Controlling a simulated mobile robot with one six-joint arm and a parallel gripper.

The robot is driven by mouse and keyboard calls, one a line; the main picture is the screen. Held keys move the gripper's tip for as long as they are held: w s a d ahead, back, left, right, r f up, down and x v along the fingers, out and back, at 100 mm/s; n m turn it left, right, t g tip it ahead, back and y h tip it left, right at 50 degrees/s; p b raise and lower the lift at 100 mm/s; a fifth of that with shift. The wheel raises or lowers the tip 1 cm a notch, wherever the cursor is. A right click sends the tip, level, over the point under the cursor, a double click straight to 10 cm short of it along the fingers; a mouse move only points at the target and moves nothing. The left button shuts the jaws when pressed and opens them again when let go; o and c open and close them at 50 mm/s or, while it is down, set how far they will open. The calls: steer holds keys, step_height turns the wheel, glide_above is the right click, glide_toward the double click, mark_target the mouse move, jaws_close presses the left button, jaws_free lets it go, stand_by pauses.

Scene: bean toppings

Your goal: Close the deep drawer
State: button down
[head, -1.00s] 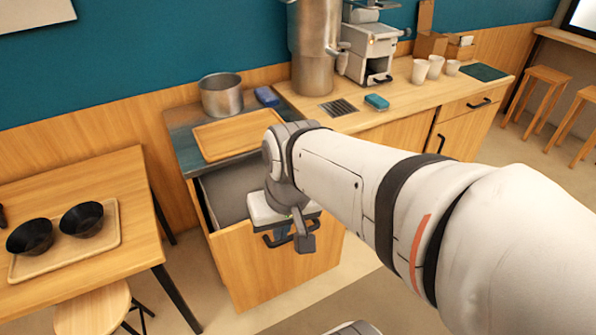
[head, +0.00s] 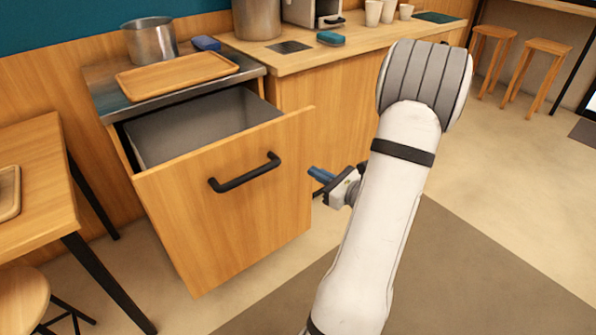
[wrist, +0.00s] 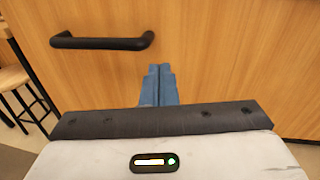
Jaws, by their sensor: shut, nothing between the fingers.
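The deep drawer (head: 205,210) is pulled well out of the cabinet under the steel counter. Its wooden front has a black bar handle (head: 244,173), and its grey inside shows from above. My gripper (head: 318,176) is shut and empty, with blue fingers, just right of the drawer front in the head view. In the wrist view the shut fingers (wrist: 160,84) point at the wooden front, below and right of the handle (wrist: 102,41). I cannot tell whether they touch the wood.
A wooden tray (head: 178,74), a steel pot (head: 150,40) and a blue item (head: 206,43) are on the counter above the drawer. A table (head: 32,170) and a stool (head: 22,300) stand at left. The floor on the right is open.

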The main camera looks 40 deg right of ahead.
steer(key=s+d+f+m+h, duration=0.1)
steer(key=d+f+m+h, duration=0.2)
steer(key=d, duration=0.1)
steer(key=b, duration=0.4)
glide_toward(295, 149)
steer(key=shift+t, duration=0.4)
steer(key=w, duration=0.4)
steer(key=w+f, duration=0.1)
steer(key=w, duration=0.2)
